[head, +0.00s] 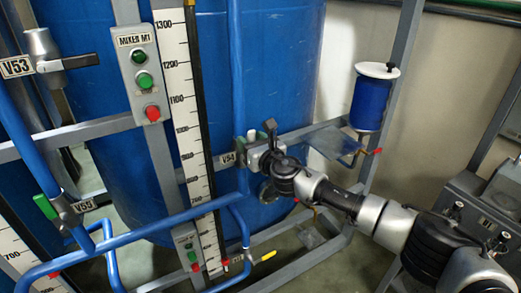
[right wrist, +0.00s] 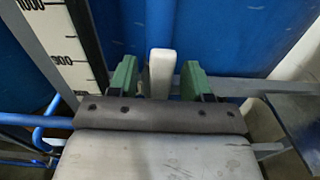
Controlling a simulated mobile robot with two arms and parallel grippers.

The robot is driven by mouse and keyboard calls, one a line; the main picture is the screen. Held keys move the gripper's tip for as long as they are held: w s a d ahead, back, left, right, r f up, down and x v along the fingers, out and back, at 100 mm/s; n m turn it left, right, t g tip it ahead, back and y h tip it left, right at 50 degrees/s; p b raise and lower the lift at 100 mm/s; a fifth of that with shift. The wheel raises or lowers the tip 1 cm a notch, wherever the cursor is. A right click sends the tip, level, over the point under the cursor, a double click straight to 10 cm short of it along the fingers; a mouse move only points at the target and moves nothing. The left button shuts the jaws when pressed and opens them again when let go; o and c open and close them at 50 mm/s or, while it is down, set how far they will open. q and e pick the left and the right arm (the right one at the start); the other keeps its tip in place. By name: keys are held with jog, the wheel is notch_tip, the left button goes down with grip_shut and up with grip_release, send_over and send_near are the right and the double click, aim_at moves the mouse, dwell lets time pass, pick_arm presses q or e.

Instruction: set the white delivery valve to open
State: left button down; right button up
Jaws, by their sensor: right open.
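The white delivery valve shows as a pale upright handle (right wrist: 160,72) in the right wrist view. In the head view only a small white part (head: 251,135) shows beside the V54 label (head: 227,158). My right gripper (head: 257,139) is at this valve. Its two green fingers are apart, one on each side of the handle. A gap shows on both sides, so the gripper is open and not clamped on it. The valve body is mostly hidden behind my gripper. My left gripper is in neither view.
A large blue tank (head: 285,60) stands behind the valve. A white level scale (head: 184,110) and the mixer M1 switch box (head: 141,75) are to the left. A grey frame rail runs beside the gripper. A blue canister (head: 370,101) with a white lid is to the right.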

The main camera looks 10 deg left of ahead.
jog(key=b+v, duration=0.1)
jog(key=v, duration=0.9)
jog(key=shift+s+d, duration=0.15)
